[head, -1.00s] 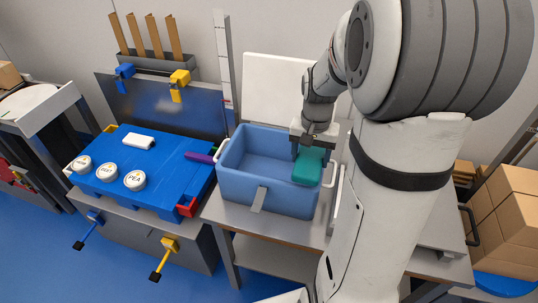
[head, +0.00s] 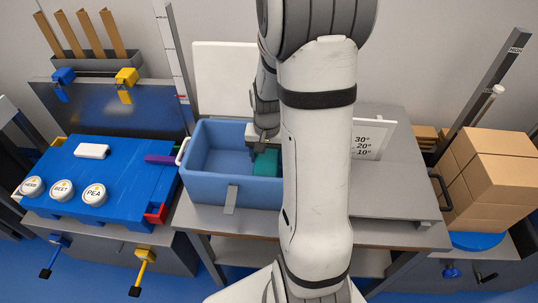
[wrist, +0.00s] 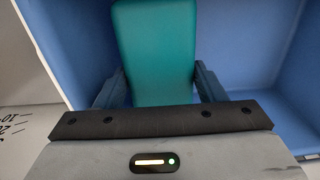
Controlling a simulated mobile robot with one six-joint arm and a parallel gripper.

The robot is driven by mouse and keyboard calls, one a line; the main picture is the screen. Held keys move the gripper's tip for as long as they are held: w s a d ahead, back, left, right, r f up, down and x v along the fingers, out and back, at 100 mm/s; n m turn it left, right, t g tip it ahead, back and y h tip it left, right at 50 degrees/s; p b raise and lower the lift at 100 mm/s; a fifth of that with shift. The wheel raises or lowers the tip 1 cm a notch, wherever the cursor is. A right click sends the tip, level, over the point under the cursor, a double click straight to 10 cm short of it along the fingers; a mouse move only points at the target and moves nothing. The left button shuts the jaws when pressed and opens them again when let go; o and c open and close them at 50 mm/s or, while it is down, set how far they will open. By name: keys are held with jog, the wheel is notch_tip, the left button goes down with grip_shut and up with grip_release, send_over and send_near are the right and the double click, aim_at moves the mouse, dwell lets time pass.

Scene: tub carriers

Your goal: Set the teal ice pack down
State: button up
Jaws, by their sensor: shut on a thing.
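The teal ice pack (head: 267,163) is at the right end of the blue tub (head: 236,195), partly hidden by my arm in the head view. In the wrist view the ice pack (wrist: 157,50) stands out between the two fingers of my gripper (wrist: 160,88). My gripper (head: 264,148) is shut on it and points down into the tub. The blue tub walls and floor surround the pack in the wrist view. I cannot tell whether the pack touches the tub floor.
The tub stands on a grey table (head: 390,195). To its left is a blue board (head: 115,165) with several white round lids and a white block (head: 92,151). A sign with angle marks (head: 370,140) stands right of my arm. Cardboard boxes (head: 490,170) are stacked at the far right.

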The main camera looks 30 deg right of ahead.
jog(key=shift+s, duration=0.1)
jog(key=shift+f+b, duration=0.5)
jog(key=shift+f, duration=0.2)
jog(key=o, duration=0.9)
jog(key=shift+r, duration=0.15)
